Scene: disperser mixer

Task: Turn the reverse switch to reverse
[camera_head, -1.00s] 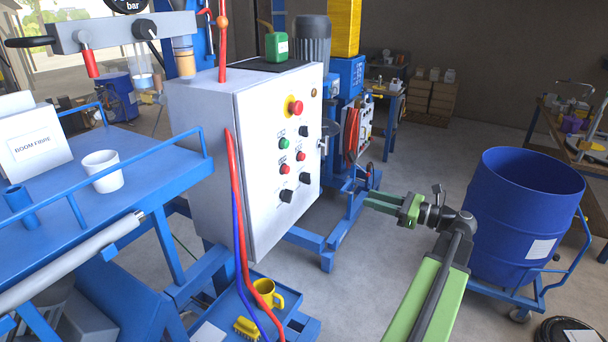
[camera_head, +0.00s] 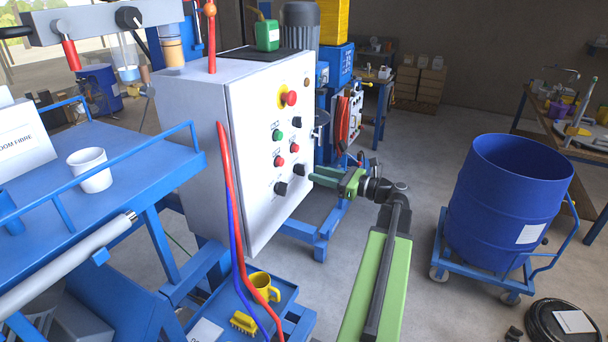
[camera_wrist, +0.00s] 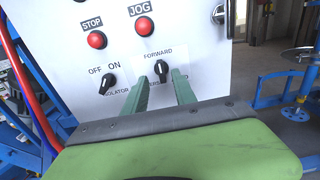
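The reverse switch (camera_wrist: 161,71) is a black knob on the grey control panel. Its pointer stands roughly upright, toward the FORWARD label above it; the label below is partly hidden by my fingers. The switch also shows in the head view (camera_head: 299,170), low on the right of the panel. My gripper (camera_wrist: 160,76) is open, its two green fingers apart, one on each side of the knob in the wrist view. I cannot tell whether they touch it. In the head view my gripper (camera_head: 316,176) reaches the panel from the right, close to the switch.
The black isolator knob (camera_wrist: 107,83) is left of the switch. The red STOP button (camera_wrist: 97,40) and JOG button (camera_wrist: 144,27) are above. A red emergency stop (camera_head: 289,98) is higher up. A blue drum (camera_head: 505,205) stands on a trolley at right. Hoses (camera_head: 232,200) hang beside the panel.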

